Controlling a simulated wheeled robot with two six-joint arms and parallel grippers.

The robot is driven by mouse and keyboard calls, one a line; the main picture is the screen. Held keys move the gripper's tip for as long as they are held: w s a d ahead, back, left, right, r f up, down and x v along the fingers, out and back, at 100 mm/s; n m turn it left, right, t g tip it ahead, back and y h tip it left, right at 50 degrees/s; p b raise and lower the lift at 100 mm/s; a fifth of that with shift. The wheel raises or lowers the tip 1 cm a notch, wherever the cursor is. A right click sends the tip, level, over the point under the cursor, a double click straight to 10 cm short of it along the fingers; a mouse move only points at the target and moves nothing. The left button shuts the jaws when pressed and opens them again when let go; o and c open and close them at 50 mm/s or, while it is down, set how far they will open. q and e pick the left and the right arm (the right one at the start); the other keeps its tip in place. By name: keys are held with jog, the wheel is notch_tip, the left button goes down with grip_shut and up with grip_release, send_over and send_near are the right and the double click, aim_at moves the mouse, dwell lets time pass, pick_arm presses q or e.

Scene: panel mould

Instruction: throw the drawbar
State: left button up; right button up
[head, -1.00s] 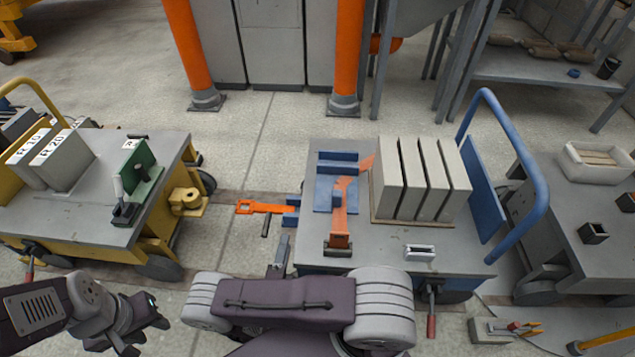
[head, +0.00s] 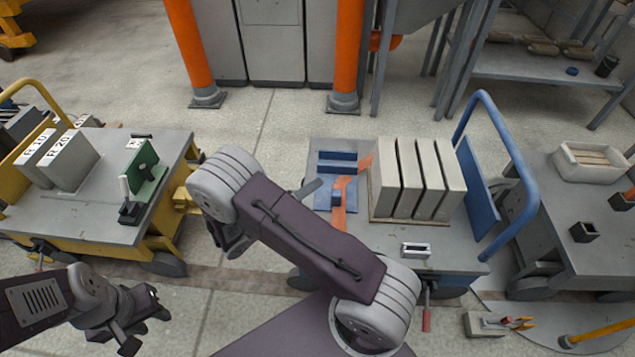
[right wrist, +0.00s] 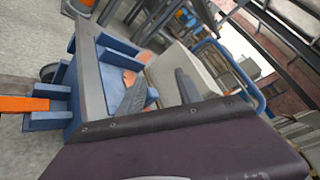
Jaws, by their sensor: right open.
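The orange drawbar (right wrist: 22,103) shows in the right wrist view at the left edge, in a blue bracket (right wrist: 55,118) on the cart's side. In the head view my right arm hides it. My right gripper (right wrist: 158,92) is open and empty in the right wrist view, its grey fingers apart over the cart top. In the head view it is mostly behind my arm, left of the cart. The yellow cart's hitch (head: 182,199) is partly in view. My left gripper (head: 143,318) is at the lower left, open and empty, away from both carts.
The grey-topped cart (head: 435,240) carries upright pale panels (head: 415,178) and an orange lever (head: 340,190) on a blue base. The yellow cart (head: 95,210) stands left, with labelled blocks (head: 60,160) and a green bracket. Another cart (head: 545,210) stands right.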

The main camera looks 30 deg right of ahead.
jog(key=shift+s+d+r+m+g+y, duration=0.3)
jog(key=shift+s+d+r+m+g, duration=0.55)
jog(key=shift+r+m, duration=0.2)
jog(key=shift+d, duration=0.1)
